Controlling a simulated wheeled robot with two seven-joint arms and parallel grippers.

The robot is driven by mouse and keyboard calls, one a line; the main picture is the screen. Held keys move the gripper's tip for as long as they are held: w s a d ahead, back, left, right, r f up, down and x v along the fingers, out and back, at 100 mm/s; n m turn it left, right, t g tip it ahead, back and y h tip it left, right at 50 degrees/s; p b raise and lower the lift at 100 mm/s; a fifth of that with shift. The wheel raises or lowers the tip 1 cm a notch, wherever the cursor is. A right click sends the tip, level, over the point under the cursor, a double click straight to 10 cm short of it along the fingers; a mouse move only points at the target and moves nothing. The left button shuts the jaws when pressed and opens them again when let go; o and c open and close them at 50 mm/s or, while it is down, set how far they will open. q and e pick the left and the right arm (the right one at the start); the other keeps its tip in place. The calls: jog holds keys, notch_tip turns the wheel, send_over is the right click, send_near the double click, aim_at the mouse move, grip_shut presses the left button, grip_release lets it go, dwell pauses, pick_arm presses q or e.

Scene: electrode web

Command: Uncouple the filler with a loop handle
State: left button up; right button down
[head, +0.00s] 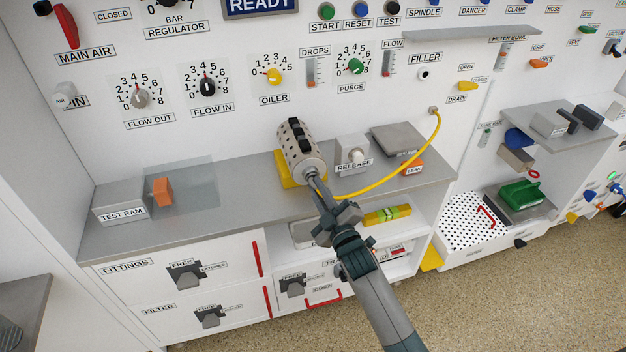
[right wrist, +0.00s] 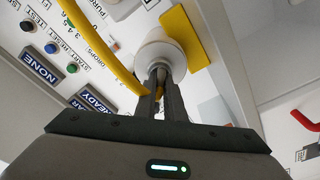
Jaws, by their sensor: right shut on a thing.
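A perforated pale cylinder (head: 300,148) with a black handle along its top rests on a yellow stand (head: 287,175) on the grey bench. I cannot tell for sure whether it is the filler. My right gripper (head: 314,181) is at the cylinder's near end. In the right wrist view its fingers (right wrist: 160,75) are shut on a narrow part in front of a pale round end (right wrist: 158,52); the gripped part is mostly hidden. A yellow hose (head: 385,182) runs from a wall fitting (head: 434,110) to beside the fingers. The wall port labelled FILLER (head: 424,73) shows no hose. My left gripper is out of view.
A RELEASE block (head: 352,148) with a pale knob stands right of the cylinder, and a grey plate (head: 398,138) beyond it. The TEST RAM block (head: 120,200) is at the bench's left. A grey shelf (head: 455,33) juts from the wall above.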

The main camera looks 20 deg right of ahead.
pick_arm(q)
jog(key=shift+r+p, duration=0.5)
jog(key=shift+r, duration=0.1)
pick_arm(e)
jog(key=shift+n, duration=1.3)
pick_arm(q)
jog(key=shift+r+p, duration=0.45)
pick_arm(e)
jog(key=shift+s, duration=0.8)
pick_arm(q)
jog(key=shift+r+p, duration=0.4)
jog(key=shift+p, duration=0.05)
pick_arm(e)
jog(key=shift+s, duration=1.15)
